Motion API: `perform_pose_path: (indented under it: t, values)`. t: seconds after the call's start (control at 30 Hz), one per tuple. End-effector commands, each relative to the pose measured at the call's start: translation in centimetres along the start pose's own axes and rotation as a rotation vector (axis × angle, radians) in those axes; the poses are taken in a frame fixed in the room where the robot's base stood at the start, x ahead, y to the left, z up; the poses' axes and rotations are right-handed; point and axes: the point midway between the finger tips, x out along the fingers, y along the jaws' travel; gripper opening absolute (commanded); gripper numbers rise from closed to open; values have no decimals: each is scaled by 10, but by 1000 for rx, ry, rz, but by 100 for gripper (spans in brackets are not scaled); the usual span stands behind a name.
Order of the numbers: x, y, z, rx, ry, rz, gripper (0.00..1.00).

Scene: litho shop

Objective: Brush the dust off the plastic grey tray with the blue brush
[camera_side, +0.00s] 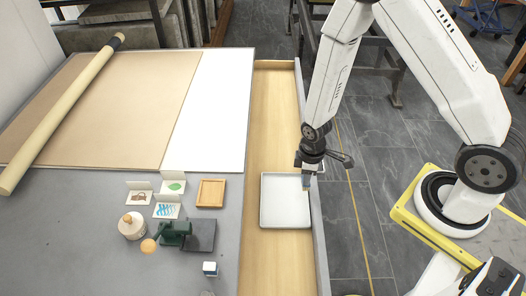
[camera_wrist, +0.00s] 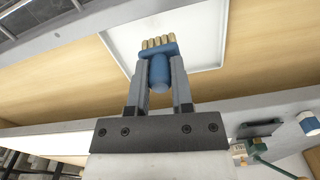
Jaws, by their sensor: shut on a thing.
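The plastic grey tray (camera_side: 285,218) lies in the wooden trough beside the table, and its inside looks pale and bare from the side. It also shows at the top of the wrist view (camera_wrist: 207,42). My gripper (camera_wrist: 160,62) is shut on the blue brush (camera_wrist: 159,74), with the handle between the fingers and the tan bristles pointing away. In the side view my gripper (camera_side: 308,178) is over the tray's back right part. Whether the bristles touch the tray I cannot tell. I cannot make out any dust.
On the grey table left of the trough are a wooden tray (camera_side: 211,193), small picture cards (camera_side: 166,207), a round wooden-topped pot (camera_side: 132,226), a green device (camera_side: 174,234) and a small blue-and-white item (camera_side: 210,268). A long roll (camera_side: 60,115) lies farther back. The trough's front is clear.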

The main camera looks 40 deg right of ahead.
Motion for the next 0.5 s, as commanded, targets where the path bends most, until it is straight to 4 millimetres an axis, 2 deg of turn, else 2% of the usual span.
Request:
perform_pose_path:
  t: [0.17,0.5]
  values:
    - [9,0,0,2,-1,-1,0]
    - [38,0,0,2,-3,1,0]
